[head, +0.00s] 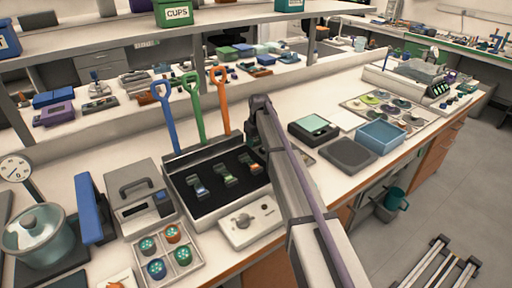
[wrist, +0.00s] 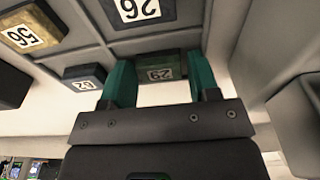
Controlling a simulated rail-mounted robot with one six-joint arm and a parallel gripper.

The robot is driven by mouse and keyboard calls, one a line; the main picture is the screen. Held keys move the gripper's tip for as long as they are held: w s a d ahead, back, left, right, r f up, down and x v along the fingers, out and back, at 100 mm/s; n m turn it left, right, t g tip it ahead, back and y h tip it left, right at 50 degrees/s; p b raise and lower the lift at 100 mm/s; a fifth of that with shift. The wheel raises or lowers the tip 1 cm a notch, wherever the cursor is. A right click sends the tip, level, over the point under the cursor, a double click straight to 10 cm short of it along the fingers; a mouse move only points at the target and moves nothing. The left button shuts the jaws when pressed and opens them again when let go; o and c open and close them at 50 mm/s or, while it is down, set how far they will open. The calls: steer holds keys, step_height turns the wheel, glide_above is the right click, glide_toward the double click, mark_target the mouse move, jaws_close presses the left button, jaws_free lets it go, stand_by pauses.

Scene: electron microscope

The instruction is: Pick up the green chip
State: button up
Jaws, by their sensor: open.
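In the wrist view a dark green block (wrist: 160,68) with a white number label lies between and beyond the two teal fingers of my gripper (wrist: 159,78). It looks like the green chip. The fingers are apart, one on each side of it, with a pale gap in front of the block. I cannot tell whether they touch it. In the head view my arm reaches over the bench, and its end hides the fingers and whatever is under them. A small green piece (head: 224,175) also shows in the black tray (head: 208,213); I cannot tell if it is the same thing.
In the head view a blue bin (head: 381,137) and a grey pad (head: 348,155) lie right of my arm. Shelf posts stand behind.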

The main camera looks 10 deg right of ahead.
mark_target(256, 141)
steer(key=c, duration=0.7)
step_height(256, 141, up, 10)
steer(key=p, duration=1)
